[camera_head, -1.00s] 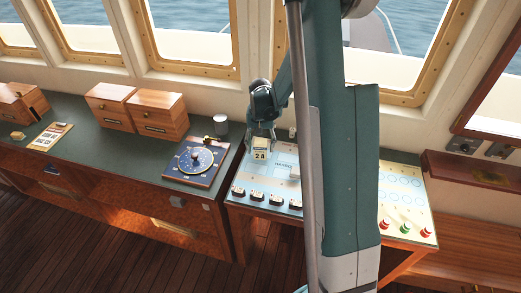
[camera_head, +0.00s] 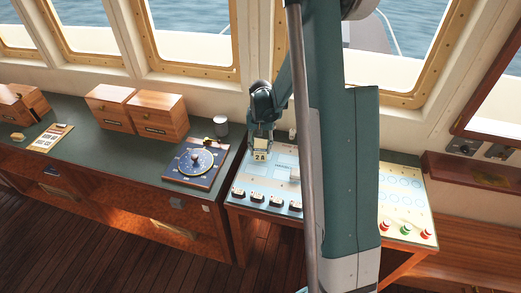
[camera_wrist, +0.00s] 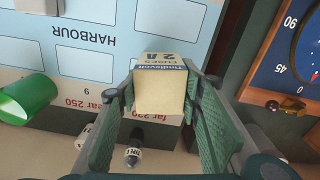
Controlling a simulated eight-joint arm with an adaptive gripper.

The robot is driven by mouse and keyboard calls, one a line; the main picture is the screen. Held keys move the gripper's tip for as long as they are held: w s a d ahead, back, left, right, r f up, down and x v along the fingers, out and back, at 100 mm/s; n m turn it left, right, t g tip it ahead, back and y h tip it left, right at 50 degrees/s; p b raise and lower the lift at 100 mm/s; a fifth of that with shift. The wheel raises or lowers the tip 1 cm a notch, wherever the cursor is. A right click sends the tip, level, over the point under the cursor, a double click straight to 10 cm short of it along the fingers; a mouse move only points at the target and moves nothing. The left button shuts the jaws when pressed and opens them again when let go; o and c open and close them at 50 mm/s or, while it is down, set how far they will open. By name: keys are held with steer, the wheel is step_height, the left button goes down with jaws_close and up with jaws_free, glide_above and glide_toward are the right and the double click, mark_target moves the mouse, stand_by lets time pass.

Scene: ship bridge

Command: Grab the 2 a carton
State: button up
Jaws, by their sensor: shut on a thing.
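The 2 A carton (camera_head: 260,156) is a small cream box with a blue band, marked "2 A" and "FUSES". It also shows in the wrist view (camera_wrist: 160,92), between the two green finger pads of my gripper (camera_wrist: 160,115). My gripper (camera_head: 261,142) is shut on it. In the head view the carton hangs below the fingers over the back left of the pale blue console panel (camera_head: 280,187). In the wrist view it blocks part of the panel behind it.
Round dial board (camera_head: 196,162) and metal cup (camera_head: 221,125) stand on the left counter. Several black-and-white switches (camera_head: 255,196) line the panel's front edge.

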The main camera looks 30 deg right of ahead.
steer(key=shift+r, duration=0.2)
steer(key=shift+r, duration=4.8)
steer(key=shift+w, duration=0.1)
